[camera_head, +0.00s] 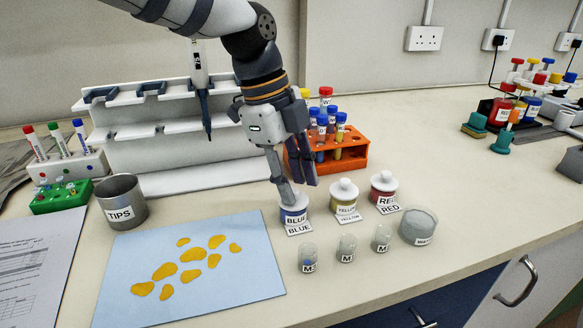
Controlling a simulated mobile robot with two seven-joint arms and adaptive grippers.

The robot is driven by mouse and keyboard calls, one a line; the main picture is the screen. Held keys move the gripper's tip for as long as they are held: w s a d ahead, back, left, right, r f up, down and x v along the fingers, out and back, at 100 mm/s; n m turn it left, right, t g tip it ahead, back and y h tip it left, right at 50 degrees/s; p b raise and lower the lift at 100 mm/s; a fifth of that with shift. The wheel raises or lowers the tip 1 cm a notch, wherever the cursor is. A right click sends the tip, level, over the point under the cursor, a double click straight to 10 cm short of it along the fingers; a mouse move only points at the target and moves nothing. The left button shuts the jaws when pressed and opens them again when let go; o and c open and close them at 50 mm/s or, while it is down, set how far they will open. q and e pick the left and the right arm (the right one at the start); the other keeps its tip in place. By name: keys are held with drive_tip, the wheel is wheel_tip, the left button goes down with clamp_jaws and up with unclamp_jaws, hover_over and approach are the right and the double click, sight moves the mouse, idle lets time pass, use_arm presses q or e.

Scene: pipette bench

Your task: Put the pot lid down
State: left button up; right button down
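My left gripper (299,192) points down at the blue pot (294,216), its fingertips right at the pot's top. The fingers cover most of that top, so I cannot tell whether they grip the knob of a lid or stand open around it. A pale rim shows at the top of the pot. The yellow pot (345,203) and the red pot (384,195) stand to its right, each with a white knobbed lid on. My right gripper is not in view.
Name cards lie before the pots. A blue mat (245,280) with yellow pieces and a TIPS cup (121,202) lie left. An orange tube rack (352,157) stands close behind the gripper.

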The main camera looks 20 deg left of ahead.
use_arm(q)
drive_tip(key=v, duration=1.2)
